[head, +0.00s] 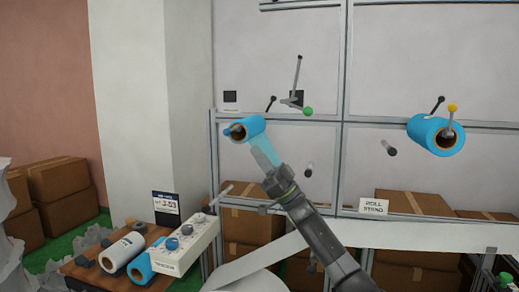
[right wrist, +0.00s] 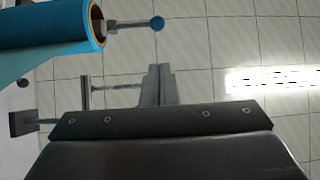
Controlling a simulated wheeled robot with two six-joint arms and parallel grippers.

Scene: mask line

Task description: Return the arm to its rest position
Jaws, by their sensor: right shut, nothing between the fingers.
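My right arm comes up from the lower right of the head view. Its gripper (head: 274,176) is in front of the roll stand, just below a blue film roll (head: 248,128) on a spindle. The fingers are shut and empty in the right wrist view (right wrist: 158,86). A pale blue strip of film (head: 264,151) hangs from that roll toward the gripper; whether they touch I cannot tell. The same roll (right wrist: 45,25) shows at the upper left of the wrist view, apart from the fingers. My left gripper is not in view.
A second blue roll (head: 430,133) sits on the stand at right. Metal frame posts (head: 343,110) and levers surround the arm. A wooden table (head: 95,272) at lower left holds rolls and a white control box (head: 186,246). Cardboard boxes (head: 62,180) stand behind.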

